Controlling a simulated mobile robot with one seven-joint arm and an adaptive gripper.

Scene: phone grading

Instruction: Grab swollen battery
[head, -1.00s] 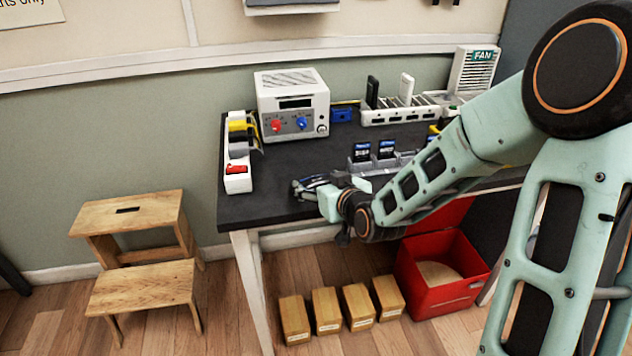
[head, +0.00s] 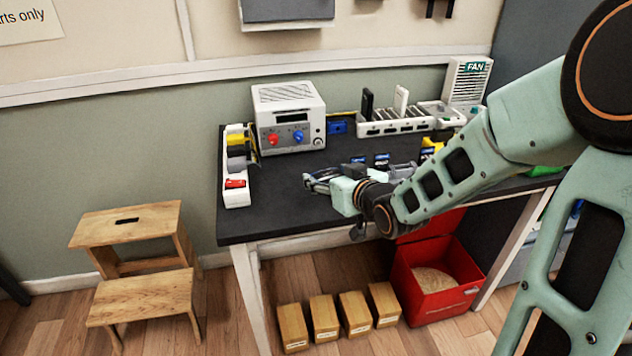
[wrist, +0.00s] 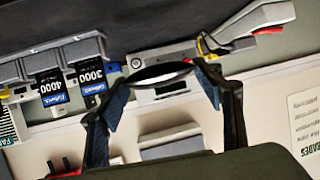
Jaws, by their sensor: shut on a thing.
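My gripper (head: 316,181) is over the front part of the black workbench in the head view. In the wrist view my gripper (wrist: 160,86) is shut on a thin, bulging silver and dark thing that looks like the swollen battery (wrist: 158,75), seen nearly edge-on between the two fingertips. Blue and black batteries labelled 4000 (wrist: 54,88) and 3000 (wrist: 90,77) stand in a grey holder (wrist: 82,51) to the left of it in the wrist view. In the head view the arm partly hides that holder.
A white power supply (head: 288,118) and a strip with coloured items (head: 236,198) stand at the back left of the workbench (head: 270,220). A white rack (head: 395,127) and fan (head: 467,82) stand at the back right. A red bin (head: 440,305) with sandy fill and several wooden boxes (head: 323,316) are on the floor.

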